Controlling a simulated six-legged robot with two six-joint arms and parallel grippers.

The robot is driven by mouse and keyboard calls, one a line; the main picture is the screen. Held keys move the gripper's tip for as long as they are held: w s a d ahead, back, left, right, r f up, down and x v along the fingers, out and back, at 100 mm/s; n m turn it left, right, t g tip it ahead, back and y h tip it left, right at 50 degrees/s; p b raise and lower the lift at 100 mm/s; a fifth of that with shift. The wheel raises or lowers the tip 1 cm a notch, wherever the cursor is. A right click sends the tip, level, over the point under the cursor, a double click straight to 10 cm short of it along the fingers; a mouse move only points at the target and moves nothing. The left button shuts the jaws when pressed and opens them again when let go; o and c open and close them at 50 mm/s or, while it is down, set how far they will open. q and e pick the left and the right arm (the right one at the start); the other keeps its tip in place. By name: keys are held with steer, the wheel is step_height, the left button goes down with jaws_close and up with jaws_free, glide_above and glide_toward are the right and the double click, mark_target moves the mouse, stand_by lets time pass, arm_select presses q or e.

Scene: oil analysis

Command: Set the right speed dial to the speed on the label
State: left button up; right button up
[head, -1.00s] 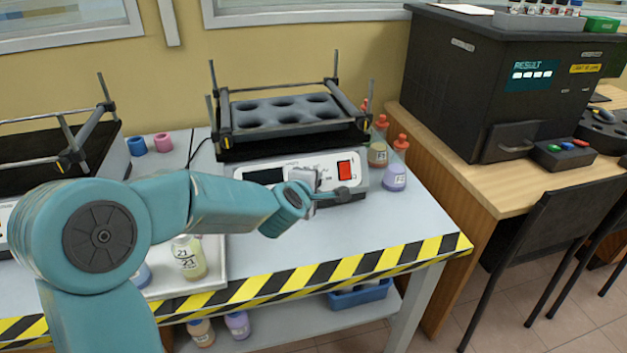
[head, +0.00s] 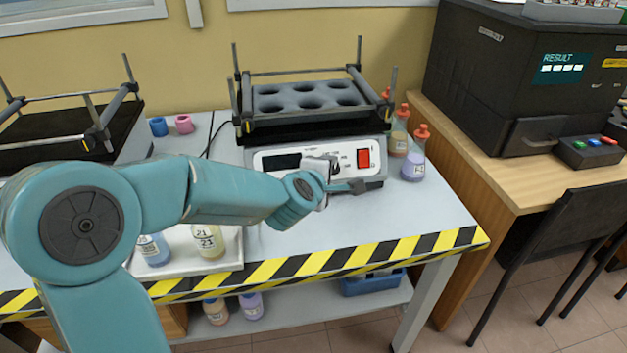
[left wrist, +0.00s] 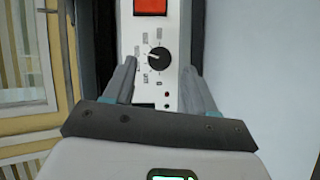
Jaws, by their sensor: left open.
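The shaker (head: 262,133) with the right speed dial stands on the bench in the head view. Its front panel has a dark display (head: 281,161) and a red switch (head: 364,158). The black dial (left wrist: 158,60) shows in the left wrist view, between the fingers and beyond their tips, with small markings around it that I cannot read. My left gripper (left wrist: 159,76) is open and faces the panel, with nothing between its fingers. In the head view the left gripper (head: 343,186) is in front of the panel and hides part of it. My right gripper is out of view.
Flasks with orange stoppers (head: 414,158) stand right of the shaker. A white tray (head: 170,286) with labelled bottles (head: 208,241) is at the front left. Another shaker (head: 60,133) stands at the left. A black analyser (head: 520,85) sits on the wooden table at right.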

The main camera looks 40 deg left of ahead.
arm_select(q)
steer(key=p+v, duration=0.3)
steer(key=v, duration=1)
